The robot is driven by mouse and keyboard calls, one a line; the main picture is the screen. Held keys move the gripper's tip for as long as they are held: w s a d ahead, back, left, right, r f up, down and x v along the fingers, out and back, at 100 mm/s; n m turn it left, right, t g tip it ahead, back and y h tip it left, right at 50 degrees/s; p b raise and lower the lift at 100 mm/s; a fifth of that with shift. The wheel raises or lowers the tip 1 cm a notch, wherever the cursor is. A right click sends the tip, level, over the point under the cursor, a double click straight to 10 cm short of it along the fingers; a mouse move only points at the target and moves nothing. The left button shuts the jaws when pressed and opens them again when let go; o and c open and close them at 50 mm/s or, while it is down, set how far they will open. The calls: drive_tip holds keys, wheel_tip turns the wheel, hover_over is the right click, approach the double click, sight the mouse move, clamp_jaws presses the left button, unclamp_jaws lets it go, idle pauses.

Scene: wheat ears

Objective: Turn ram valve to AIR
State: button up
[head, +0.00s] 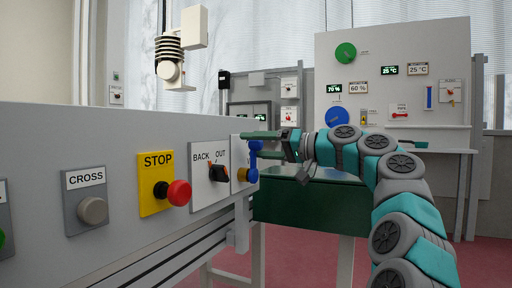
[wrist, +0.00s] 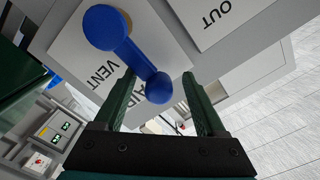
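The ram valve is a blue lever (wrist: 130,52) with rounded ends, on a white plate (wrist: 68,48) marked VENT and AIR in the wrist view. The lever's smaller end lies in front of part of the AIR lettering; VENT is beside the lever. In the head view the blue lever (head: 252,174) shows at the right end of the grey panel, partly behind my gripper (head: 252,144). In the wrist view my gripper (wrist: 159,76) is open, with one finger on each side of the lever's smaller end. Gaps show between the fingers and the lever; contact in depth is unclear.
Left of the valve on the panel are a BACK/OUT switch (head: 218,173), a red STOP button (head: 179,193) and a CROSS button (head: 93,210). A dark green surface (head: 308,205) lies below my arm. A grey control board (head: 390,60) stands behind.

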drive_tip(key=v, duration=0.7)
drive_tip(key=shift+d, duration=0.4)
drive_tip(key=shift+s, duration=0.1)
drive_tip(key=s+a+f+g+h, duration=0.2)
drive_tip(key=s+a+f+h, duration=0.1)
drive_tip(key=s+f, duration=0.55)
drive_tip(key=s+a+f+g+h, duration=0.2)
drive_tip(key=s+a+f+h, duration=0.15)
drive_tip(key=s+f, duration=0.5)
drive_tip(key=s+d+f+m+g+h, duration=0.1)
drive_tip(key=s+d+f+m+h, duration=0.15)
drive_tip(key=s+f, duration=0.65)
drive_tip(key=s+d+f+m+g+h, duration=0.3)
drive_tip(key=s+d+f+h, duration=0.5)
drive_tip(key=s+d+f, duration=1.25)
wheel_tip(320, 180, up, 12)
drive_tip(key=w+a+p, duration=0.1)
drive_tip(key=a+p, duration=0.1)
drive_tip(key=p, duration=1.1)
drive_tip(key=shift+w, duration=0.4)
